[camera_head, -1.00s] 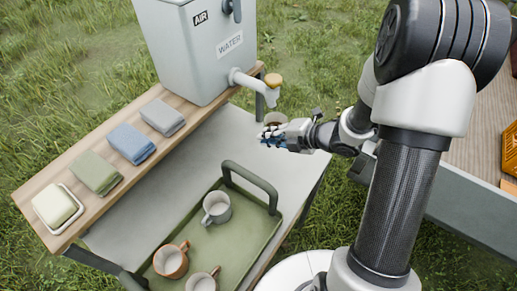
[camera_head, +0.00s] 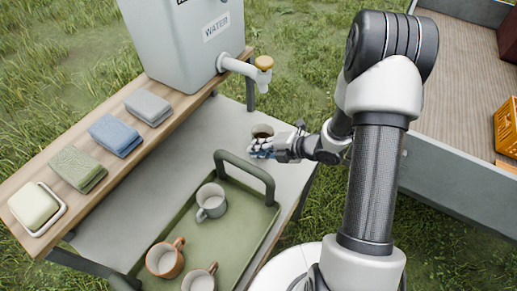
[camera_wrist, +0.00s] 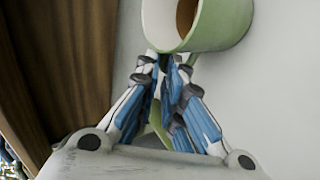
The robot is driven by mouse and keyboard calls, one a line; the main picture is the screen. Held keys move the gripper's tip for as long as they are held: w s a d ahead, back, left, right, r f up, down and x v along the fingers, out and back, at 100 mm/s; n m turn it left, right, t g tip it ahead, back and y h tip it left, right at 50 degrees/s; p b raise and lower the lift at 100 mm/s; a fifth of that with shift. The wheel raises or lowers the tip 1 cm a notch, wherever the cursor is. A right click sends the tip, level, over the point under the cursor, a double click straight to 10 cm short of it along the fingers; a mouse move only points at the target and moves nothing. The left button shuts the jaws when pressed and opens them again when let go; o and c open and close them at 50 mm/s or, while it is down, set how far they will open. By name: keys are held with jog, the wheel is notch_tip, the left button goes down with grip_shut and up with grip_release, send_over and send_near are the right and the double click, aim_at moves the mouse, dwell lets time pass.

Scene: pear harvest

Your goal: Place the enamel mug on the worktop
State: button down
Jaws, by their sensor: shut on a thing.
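A pale green enamel mug (camera_wrist: 226,28) with a brown inside fills the top of the wrist view. My gripper (camera_wrist: 162,62) is shut on its green handle, seen between the blue-padded fingers. In the head view the mug (camera_head: 262,131) shows its dark inside at the right part of the grey worktop (camera_head: 222,128), in front of the tap. My gripper (camera_head: 267,147) is at its near side. The mug looks upright and low over or on the worktop; I cannot tell whether its base touches.
A green tray (camera_head: 237,248) with a grey mug (camera_head: 211,202) and two brownish mugs lies nearby; its raised handle (camera_head: 262,172) stands close to my gripper. The water tank's tap (camera_head: 250,68) overhangs behind. A wooden shelf (camera_head: 55,170) holds folded cloths and soap.

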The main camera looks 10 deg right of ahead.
jog(key=shift+f, duration=0.15)
jog(key=c, duration=1.7)
grip_release()
